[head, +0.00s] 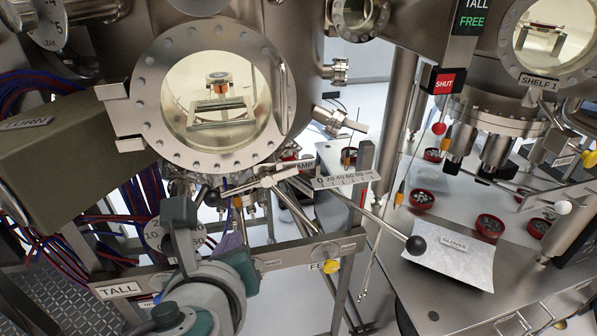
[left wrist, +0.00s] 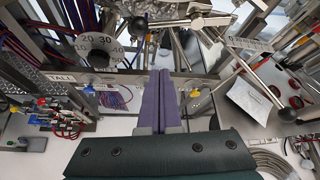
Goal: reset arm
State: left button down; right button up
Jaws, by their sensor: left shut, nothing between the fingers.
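My left gripper (head: 230,243) is low in the left half of the head view, partly hidden behind my own grey-green wrist. In the left wrist view its two purple fingers (left wrist: 159,82) lie together, shut and empty, pointing away from the camera. They are in front of the frame below the round-windowed chamber (head: 205,168). No contact with anything shows. My right gripper is in neither view.
A black-knobbed rod (head: 415,245) sticks out to the right of my left gripper, near a ruler scale (head: 345,181). A numbered dial (left wrist: 97,47) and a TALL-labelled rail (head: 119,290) are close by. A GLOVES sheet (head: 453,262) lies on the right-hand bench.

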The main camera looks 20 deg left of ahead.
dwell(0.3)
pick_arm(q)
jog(key=s+d+r+n+g+h, duration=0.1)
jog(key=s+r+n+g+h, duration=0.2)
jog(key=s+n, duration=0.8)
jog(key=s+r+n+g+h, duration=0.2)
jog(key=s+n+g, duration=0.2)
jog(key=s+n, duration=0.7)
jog(key=w+r+n+p, duration=0.3)
jog(key=r+p, duration=2.1)
jog(key=shift+d, duration=0.3)
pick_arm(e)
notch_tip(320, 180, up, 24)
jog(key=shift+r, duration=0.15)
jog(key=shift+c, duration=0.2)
